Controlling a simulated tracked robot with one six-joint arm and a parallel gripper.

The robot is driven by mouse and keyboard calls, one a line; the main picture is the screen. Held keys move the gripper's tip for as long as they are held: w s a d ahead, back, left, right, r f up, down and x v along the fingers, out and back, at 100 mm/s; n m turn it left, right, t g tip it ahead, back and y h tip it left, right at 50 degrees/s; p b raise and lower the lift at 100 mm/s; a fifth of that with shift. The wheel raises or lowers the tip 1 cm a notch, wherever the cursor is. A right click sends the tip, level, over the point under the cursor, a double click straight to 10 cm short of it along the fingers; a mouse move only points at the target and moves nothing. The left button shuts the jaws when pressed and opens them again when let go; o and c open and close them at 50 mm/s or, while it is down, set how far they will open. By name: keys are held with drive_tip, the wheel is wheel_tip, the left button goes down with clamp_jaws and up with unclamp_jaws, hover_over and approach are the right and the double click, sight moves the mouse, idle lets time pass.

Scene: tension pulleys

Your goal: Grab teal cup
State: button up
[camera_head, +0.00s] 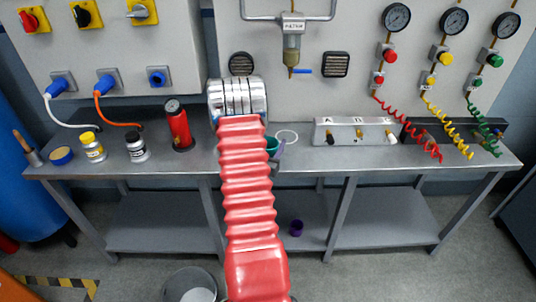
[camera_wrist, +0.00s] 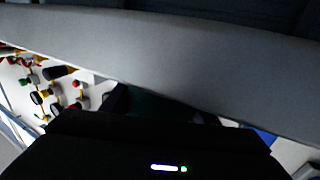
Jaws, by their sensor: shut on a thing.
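The teal cup (camera_head: 272,146) shows partly at the right edge of my red-sleeved arm, over the grey workbench; the arm hides the rest. In the wrist view a dark teal patch of the cup (camera_wrist: 150,104) shows just beyond my gripper (camera_wrist: 158,122), which is shut on it. The wrist view is dark and the fingertips are hard to make out. In the head view my arm hides the gripper. I cannot tell whether the cup touches the bench.
On the workbench (camera_head: 340,163) stand a red cylinder (camera_head: 179,126), a black-lidded jar (camera_head: 136,148) and a yellow-lidded jar (camera_head: 93,148) at left. A labelled metal block (camera_head: 354,132) and coiled hoses (camera_head: 412,128) are at right. A purple cup (camera_head: 296,228) is below the bench.

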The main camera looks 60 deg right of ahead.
drive_tip(key=shift+c, duration=0.4)
wheel_tip(320, 180, up, 10)
idle(0.6)
